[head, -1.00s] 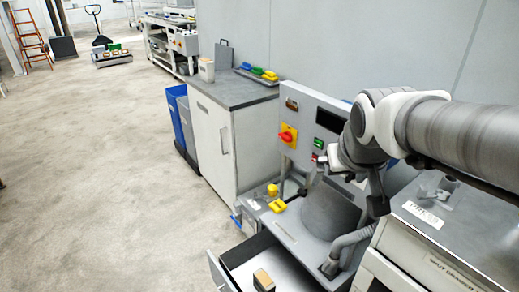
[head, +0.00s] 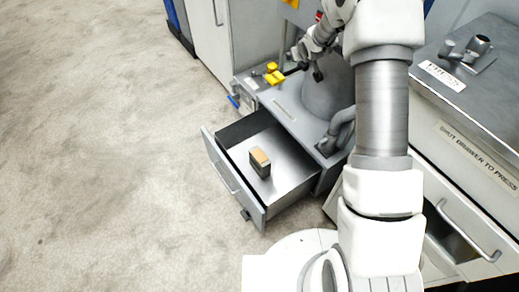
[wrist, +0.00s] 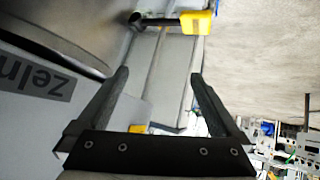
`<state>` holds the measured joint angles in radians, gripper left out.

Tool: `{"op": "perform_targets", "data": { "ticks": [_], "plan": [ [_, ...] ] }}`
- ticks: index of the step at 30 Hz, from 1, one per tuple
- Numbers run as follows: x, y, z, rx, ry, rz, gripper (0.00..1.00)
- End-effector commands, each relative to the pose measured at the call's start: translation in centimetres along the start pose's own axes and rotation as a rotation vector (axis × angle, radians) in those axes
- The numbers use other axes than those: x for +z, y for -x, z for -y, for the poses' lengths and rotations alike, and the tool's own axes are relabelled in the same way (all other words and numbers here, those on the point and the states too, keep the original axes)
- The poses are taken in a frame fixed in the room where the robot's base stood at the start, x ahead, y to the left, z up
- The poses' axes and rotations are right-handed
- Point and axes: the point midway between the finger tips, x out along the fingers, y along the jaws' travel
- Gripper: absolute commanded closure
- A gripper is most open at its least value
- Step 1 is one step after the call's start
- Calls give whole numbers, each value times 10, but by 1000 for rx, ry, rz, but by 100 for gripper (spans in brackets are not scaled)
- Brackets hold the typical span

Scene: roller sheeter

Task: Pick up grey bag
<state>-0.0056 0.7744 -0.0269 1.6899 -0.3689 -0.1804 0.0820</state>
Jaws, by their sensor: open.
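A small upright block with a tan top and dark grey sides (head: 260,162) stands in the open drawer (head: 233,172) in the head view. It may be the grey bag, but I cannot tell for sure; nothing else in view looks more like one. My gripper (head: 308,72) is above the grey machine, up and to the right of the drawer and well apart from the block. In the wrist view my gripper (wrist: 159,76) has its two fingers spread with nothing held between them. The block does not show in the wrist view.
The grey machine (head: 290,108) carries yellow knobs (head: 273,77), also seen beyond my fingertips in the wrist view (wrist: 195,22). A cabinet with a press (head: 470,50) and a handled drawer stands at right. The floor (head: 110,130) left of the drawer is clear.

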Motion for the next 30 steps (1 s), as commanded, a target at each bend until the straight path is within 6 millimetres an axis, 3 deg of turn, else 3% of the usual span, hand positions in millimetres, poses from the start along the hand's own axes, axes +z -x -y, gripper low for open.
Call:
{"op": "perform_targets", "data": {
  "ticks": [1,6,11,15,22,27,30],
  "plan": [
    [20,-28,8,-15,10,-5,0],
    [68,-96,33,-65,39,-52,0],
    [118,-147,59,-116,60,-93,0],
    [170,-186,86,-168,74,-127,0],
    [274,-237,140,-272,82,-191,0],
    [344,-253,177,-345,76,-233,0],
    [372,-256,193,-376,72,-253,0]
  ]
}}
